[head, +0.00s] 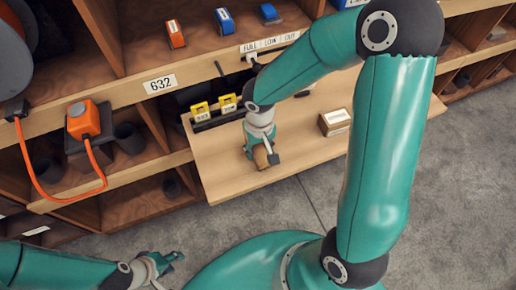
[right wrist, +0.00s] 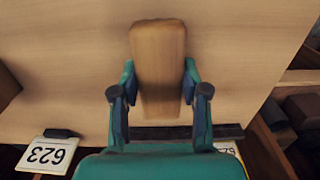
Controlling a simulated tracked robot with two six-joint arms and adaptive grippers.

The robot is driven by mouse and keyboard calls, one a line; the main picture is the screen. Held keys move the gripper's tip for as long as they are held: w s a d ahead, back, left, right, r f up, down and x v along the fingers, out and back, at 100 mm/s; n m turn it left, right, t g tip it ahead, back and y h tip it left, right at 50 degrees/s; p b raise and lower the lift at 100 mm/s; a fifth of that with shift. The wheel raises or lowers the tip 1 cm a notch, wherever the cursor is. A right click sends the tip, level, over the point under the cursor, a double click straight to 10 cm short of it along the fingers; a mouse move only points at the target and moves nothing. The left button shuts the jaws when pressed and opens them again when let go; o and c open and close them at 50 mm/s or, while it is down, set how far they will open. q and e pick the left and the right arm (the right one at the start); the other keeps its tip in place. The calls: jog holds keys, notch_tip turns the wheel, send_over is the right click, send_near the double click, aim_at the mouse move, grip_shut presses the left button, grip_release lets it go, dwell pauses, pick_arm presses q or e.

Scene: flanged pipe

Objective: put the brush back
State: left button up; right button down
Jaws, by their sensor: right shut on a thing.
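The brush (right wrist: 158,50) shows as a plain brown, wood-coloured block in the right wrist view; its bristles are not visible. My right gripper (right wrist: 159,88) is shut on it, one finger on each side. In the head view the brown end of the brush (head: 261,157) shows beside my right gripper (head: 266,150), over the front part of a light wooden board (head: 225,175). I cannot tell whether the brush touches the board. My left gripper (head: 165,270) is low at the left, over the floor, with its fingers apart and empty.
A small brown box with a white label (head: 335,122) stands on the board to the right. Two yellow labelled pieces (head: 214,107) stand at its back left. An orange box (head: 83,119) with a hanging orange cable is at the left. Shelf compartments lie behind; the grey floor is clear.

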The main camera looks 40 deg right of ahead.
aim_at(259, 149)
jog(key=shift+f, duration=0.2)
jog(key=c, duration=0.6)
grip_release()
jog(key=shift+r, duration=0.1)
notch_tip(259, 149, up, 12)
dwell(0.5)
